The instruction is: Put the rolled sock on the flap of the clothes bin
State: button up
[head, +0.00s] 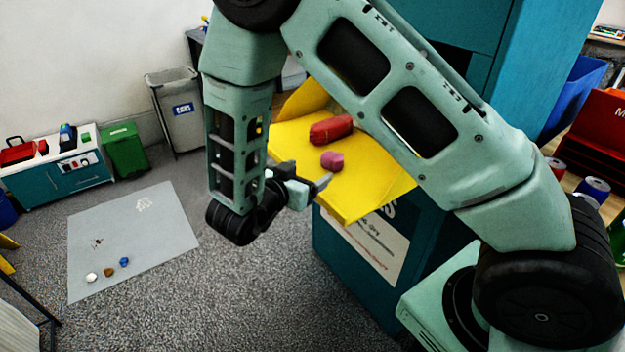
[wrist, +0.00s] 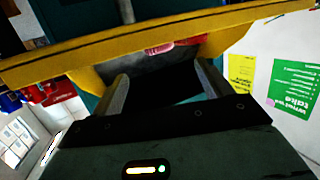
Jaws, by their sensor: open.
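The clothes bin (head: 360,270) is teal, and its yellow flap (head: 372,190) is lowered open. A small pink roll (head: 332,160), which looks like the rolled sock, lies on the flap. A longer red bundle (head: 330,130) lies behind it. My gripper (head: 312,187) is open and empty at the flap's left edge, close to the pink roll but apart from it. In the wrist view the flap's edge (wrist: 100,44) crosses above the open fingers (wrist: 163,82). A strip of pink and red (wrist: 160,48) shows just past that edge, mostly hidden.
A grey mat (head: 140,235) with several small items lies on the floor at left. A grey bin (head: 180,110), a green bin (head: 124,150) and a low teal cabinet (head: 60,175) stand along the wall. Cans (head: 594,187) and a red box stand at right.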

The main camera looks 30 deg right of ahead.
jog(key=w+a+r+n+t+y, duration=0.1)
jog(key=w+a+n+t+y, duration=0.3)
jog(key=a+y, duration=0.7)
jog(key=s+a+r+n+g+y, duration=0.25)
jog(key=s+a+n+y, duration=0.25)
jog(key=a, duration=0.5)
jog(key=s+a+r+n+g+y, duration=0.1)
jog(key=s+r+n+g, duration=0.2)
jog(key=s, duration=0.4)
jog(key=s+a+r+n+g+y, duration=0.1)
jog(key=s+a+n+g, duration=0.1)
jog(key=s+n, duration=0.35)
jog(key=s+d+n+g+h, duration=0.3)
jog(key=s+d, duration=0.5)
jog(key=s, duration=0.3)
jog(key=shift+d+r, duration=0.2)
jog(key=shift+r, duration=0.1)
